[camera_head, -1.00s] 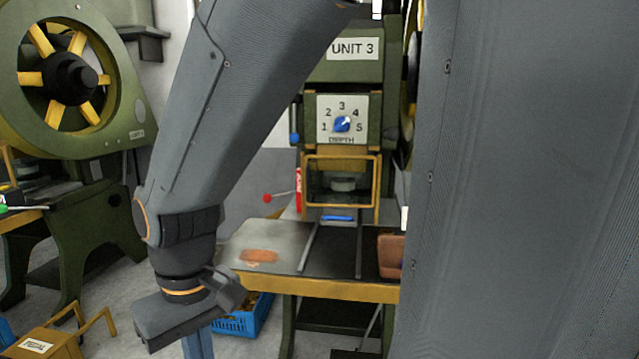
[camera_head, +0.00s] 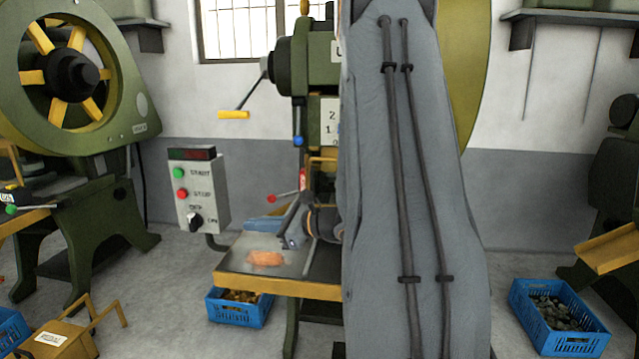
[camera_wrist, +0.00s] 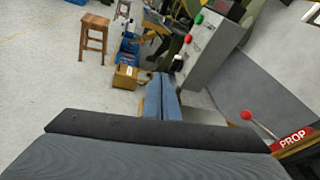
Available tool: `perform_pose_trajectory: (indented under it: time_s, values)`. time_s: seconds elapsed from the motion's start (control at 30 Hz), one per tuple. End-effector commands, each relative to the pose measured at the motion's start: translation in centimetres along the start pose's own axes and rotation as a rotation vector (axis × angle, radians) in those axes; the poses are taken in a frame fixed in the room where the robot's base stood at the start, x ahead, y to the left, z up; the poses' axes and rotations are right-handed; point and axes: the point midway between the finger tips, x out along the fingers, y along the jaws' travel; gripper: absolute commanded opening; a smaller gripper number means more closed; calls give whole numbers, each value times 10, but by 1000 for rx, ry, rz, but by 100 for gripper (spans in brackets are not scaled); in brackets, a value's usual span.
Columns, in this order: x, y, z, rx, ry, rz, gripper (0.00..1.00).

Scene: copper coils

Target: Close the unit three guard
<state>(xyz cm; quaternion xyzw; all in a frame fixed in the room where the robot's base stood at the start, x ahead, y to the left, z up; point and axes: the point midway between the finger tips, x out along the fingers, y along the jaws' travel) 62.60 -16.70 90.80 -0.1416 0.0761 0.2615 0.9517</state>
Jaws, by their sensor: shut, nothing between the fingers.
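The unit three press (camera_head: 322,70) stands in the middle of the head view, its label and right side mostly hidden by my arm. Only a left strip of its yellow-framed guard (camera_head: 323,163) shows beside my arm, so its position cannot be told. The red prop (camera_head: 303,179) is left of the guard; its PROP lettering also shows at the right of the wrist view (camera_wrist: 292,139). My gripper (camera_head: 291,242) is above the press table, left of my arm. In the wrist view its blue-grey fingers (camera_wrist: 161,95) are shut together and empty.
A red-knobbed lever (camera_head: 273,198) sticks out left of the prop; its knob is near the fingers in the wrist view (camera_wrist: 246,115). A control box (camera_head: 198,192) stands left of the table. Copper pieces (camera_head: 265,258) lie on the table (camera_head: 235,270). Blue crates (camera_head: 240,310) stand on the floor.

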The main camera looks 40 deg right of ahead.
Motion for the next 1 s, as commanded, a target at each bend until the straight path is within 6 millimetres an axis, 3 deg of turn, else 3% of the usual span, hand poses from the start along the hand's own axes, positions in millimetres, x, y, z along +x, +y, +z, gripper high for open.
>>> perform_pose_trajectory:
  time_s: [0.03,0.1,0.2,0.3,0.4,0.57,1.0]
  values:
    - [-22,-40,-14,74,-16,-129,0]
    - [-53,-90,-33,154,-45,-300,0]
    - [-97,-141,-59,236,-80,-500,0]
    - [-132,-172,-78,282,-102,-634,0]
    - [-151,-186,-88,304,-113,-705,0]
    - [-150,-198,-91,308,-119,-729,0]
    - [-88,-251,-90,308,-119,-724,0]
